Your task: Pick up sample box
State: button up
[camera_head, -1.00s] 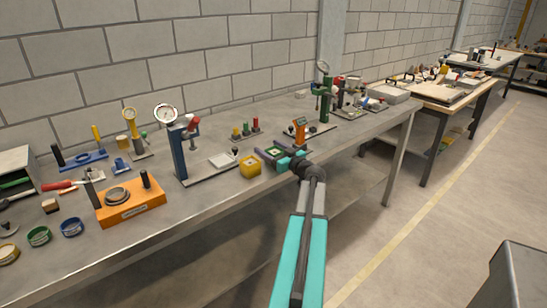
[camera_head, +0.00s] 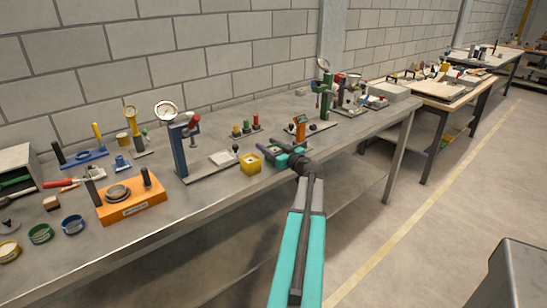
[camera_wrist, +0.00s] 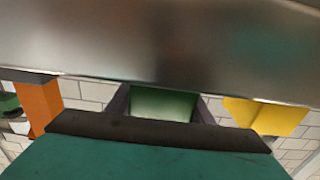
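My gripper (camera_head: 272,151) is low over the front of the workbench, with two dark fingers spread apart. In the wrist view my gripper (camera_wrist: 164,112) has a green box-like thing (camera_wrist: 165,103) between its fingers. Whether the fingers press on it cannot be told. In the head view it is mostly hidden by the gripper. A yellow box (camera_head: 251,164) with a pale top stands on the bench just left of my gripper. It also shows at the right of the wrist view (camera_wrist: 264,115), clear of the fingers. No label shows which is the sample box.
An orange stand (camera_head: 301,128) is close to the right of my gripper; it also shows in the wrist view (camera_wrist: 38,103). A blue gauge stand (camera_head: 178,150) is left of the yellow box. A green gauge press (camera_head: 325,95) stands behind right. The bench front edge is clear.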

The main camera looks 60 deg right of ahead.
jog(key=shift+r, duration=0.15)
jog(key=shift+r+b, duration=0.6)
jog(key=shift+r, duration=0.85)
jog(key=shift+s+a+r, duration=0.15)
jog(key=shift+a, duration=0.1)
jog(key=s+a+b, duration=0.1)
jog(key=s+a, duration=0.1)
jog(key=a, duration=0.1)
jog(key=s+a+b, duration=0.1)
jog(key=s+a, duration=0.1)
jog(key=a, duration=0.2)
jog(key=s+a+r+b, duration=0.1)
jog(key=s+a, duration=0.2)
jog(key=a, duration=0.1)
jog(key=shift+s+r, duration=0.1)
jog(key=shift+d+b, duration=0.1)
jog(key=shift+b, duration=0.8)
jog(key=shift+b, duration=0.45)
jog(key=a+b, duration=0.1)
jog(key=b, duration=0.3)
jog(key=shift+s+a, duration=0.1)
jog(key=shift+s, duration=0.25)
jog(key=shift+s+a+b, duration=0.2)
jog(key=shift+a+b, duration=0.05)
jog(key=shift+b, duration=0.8)
